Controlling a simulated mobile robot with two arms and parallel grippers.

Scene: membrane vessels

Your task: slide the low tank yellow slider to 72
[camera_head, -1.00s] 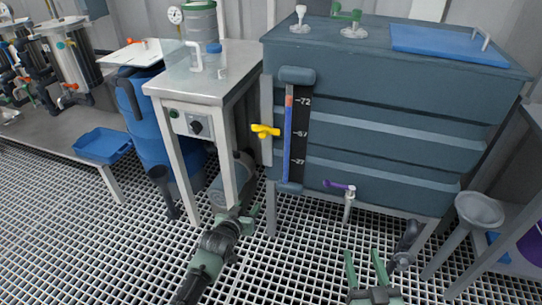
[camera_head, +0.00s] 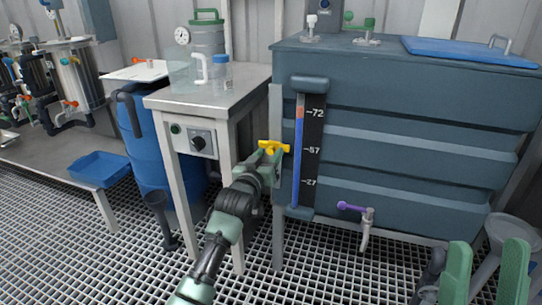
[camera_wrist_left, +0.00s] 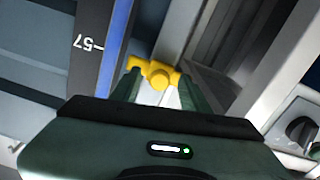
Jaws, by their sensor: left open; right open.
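The yellow slider (camera_head: 273,147) sits on the grey post at the left of the low tank (camera_head: 420,140), level with the 57 mark on the black scale (camera_head: 311,150). The 72 mark is higher up the scale. My left gripper (camera_head: 265,158) is open with its fingertips at the slider. In the left wrist view the slider (camera_wrist_left: 160,74) lies between the ends of the two fingers (camera_wrist_left: 158,90); whether they touch it I cannot tell. My right gripper (camera_head: 484,275) is open and empty at the bottom right.
A steel table (camera_head: 205,95) with a control box (camera_head: 195,140) stands left of the slider, close to my left arm. A grey funnel (camera_head: 508,232) is at the lower right.

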